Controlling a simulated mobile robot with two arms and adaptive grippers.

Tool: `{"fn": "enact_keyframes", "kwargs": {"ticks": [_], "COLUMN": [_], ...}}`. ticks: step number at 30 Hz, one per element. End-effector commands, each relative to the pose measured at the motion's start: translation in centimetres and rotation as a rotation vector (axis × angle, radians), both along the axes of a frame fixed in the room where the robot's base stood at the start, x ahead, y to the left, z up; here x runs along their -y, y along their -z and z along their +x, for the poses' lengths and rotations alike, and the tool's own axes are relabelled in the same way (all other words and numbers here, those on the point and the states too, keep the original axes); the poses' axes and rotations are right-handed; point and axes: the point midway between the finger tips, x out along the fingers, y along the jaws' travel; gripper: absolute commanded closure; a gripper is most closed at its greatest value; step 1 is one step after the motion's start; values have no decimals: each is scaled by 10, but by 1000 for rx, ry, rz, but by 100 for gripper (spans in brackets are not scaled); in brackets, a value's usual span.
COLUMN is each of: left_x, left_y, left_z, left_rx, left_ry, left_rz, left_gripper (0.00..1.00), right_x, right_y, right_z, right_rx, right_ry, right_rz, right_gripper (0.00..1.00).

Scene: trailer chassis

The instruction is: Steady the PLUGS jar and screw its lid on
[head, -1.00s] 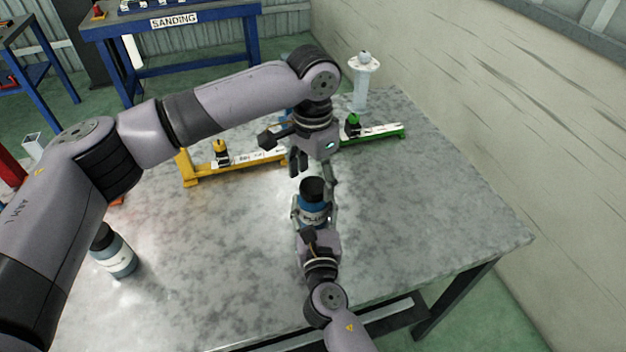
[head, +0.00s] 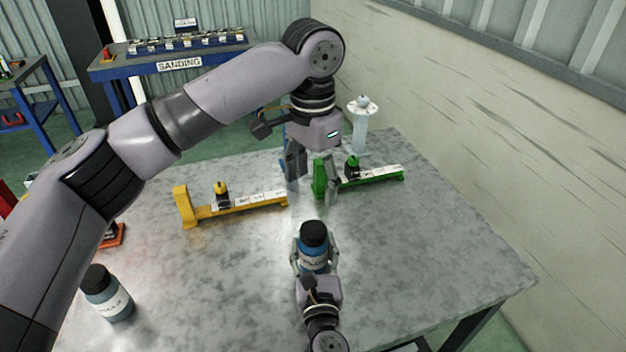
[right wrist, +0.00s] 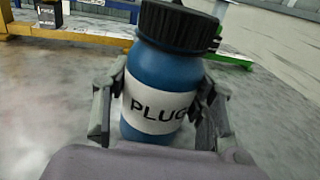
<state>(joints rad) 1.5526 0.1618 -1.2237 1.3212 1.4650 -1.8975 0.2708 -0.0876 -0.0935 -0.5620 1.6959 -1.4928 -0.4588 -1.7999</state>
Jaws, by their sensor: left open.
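The PLUGS jar (head: 314,262) is a blue bottle with a white label, standing upright on the table. Its black ribbed lid (head: 313,234) sits on top; whether it is fully tight cannot be told. In the right wrist view the jar (right wrist: 158,85) stands between my right gripper's fingers, which touch both sides, with the lid (right wrist: 178,25) cut off at the top. My right gripper (head: 315,268) is shut on the jar from the near side. My left gripper (head: 313,188) is open and empty, pointing down, above and apart from the lid.
A second blue jar with a black lid (head: 107,293) stands at the left. Behind are a yellow gauge stand (head: 240,206), a green one (head: 370,177) and a white pedestal (head: 360,130). The table's (head: 430,260) right side is clear; a wall runs beyond it.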

Motion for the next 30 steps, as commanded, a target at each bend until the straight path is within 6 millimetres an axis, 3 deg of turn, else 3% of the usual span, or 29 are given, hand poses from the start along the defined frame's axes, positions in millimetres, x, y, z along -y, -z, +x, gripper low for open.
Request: {"fn": "enact_keyframes", "kwargs": {"ticks": [9, 20, 23, 30], "left_x": [0, 0, 0, 0], "left_y": [0, 0, 0, 0], "left_z": [0, 0, 0, 0], "left_rx": [0, 0, 0, 0], "left_ry": [0, 0, 0, 0], "left_rz": [0, 0, 0, 0], "left_gripper": [34, 34, 34, 34], "right_x": [0, 1, 2, 7], "right_y": [0, 1, 1, 1], "right_z": [0, -5, -18, -69], "right_rx": [0, -1, -2, -3], "right_ry": [0, 0, 0, -1], "right_rz": [0, 0, -1, -1], "right_gripper": [27, 27, 27, 27]}}
